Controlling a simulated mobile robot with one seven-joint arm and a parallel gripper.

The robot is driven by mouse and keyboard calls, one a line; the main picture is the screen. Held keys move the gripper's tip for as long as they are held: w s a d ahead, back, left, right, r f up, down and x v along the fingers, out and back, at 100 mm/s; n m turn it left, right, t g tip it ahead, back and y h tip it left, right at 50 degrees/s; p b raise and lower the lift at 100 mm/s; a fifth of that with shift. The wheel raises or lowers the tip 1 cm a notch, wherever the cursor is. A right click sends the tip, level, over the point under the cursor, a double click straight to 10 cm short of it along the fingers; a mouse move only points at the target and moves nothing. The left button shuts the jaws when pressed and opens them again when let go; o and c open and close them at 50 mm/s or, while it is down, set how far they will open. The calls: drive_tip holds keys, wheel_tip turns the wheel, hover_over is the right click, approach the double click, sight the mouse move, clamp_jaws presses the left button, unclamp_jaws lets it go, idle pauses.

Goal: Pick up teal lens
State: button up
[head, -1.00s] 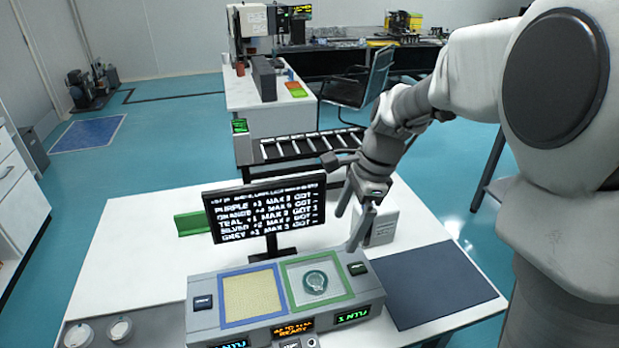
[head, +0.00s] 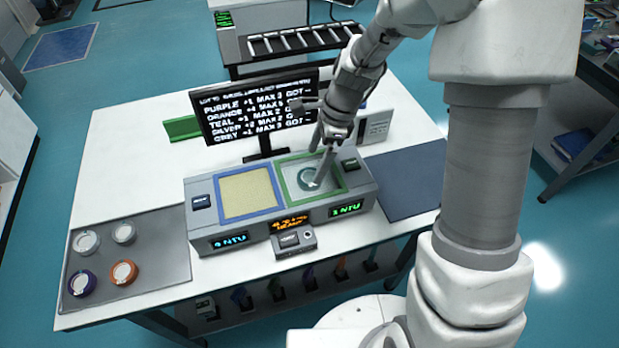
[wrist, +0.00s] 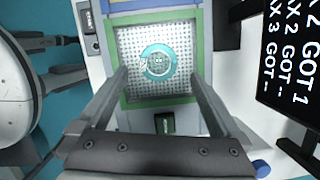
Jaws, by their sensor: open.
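The teal lens (head: 309,180) lies on the green-framed pad (head: 340,190) at the right of the grey console. In the wrist view the lens (wrist: 158,62) shows as a teal ring on a dotted surface inside the green frame. My gripper (head: 320,172) is over this pad, its fingers pointing down towards the lens. In the wrist view my gripper (wrist: 158,85) is open, with one finger to each side of the pad and nothing between them. The head view does not show clearly how high the fingertips are above the lens.
The console (head: 258,230) also has a blue-framed yellow pad (head: 246,194). A monitor (head: 255,110) stands behind it. A grey tray (head: 150,262) at left holds several round lenses. A dark mat (head: 405,182) lies at right, and a white box (head: 376,128) stands behind my gripper.

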sight(309, 177)
drive_tip(key=x, duration=0.5)
drive_tip(key=shift+s, duration=0.1)
drive_tip(key=c, duration=1.5)
drive_tip(key=shift+r, duration=0.2)
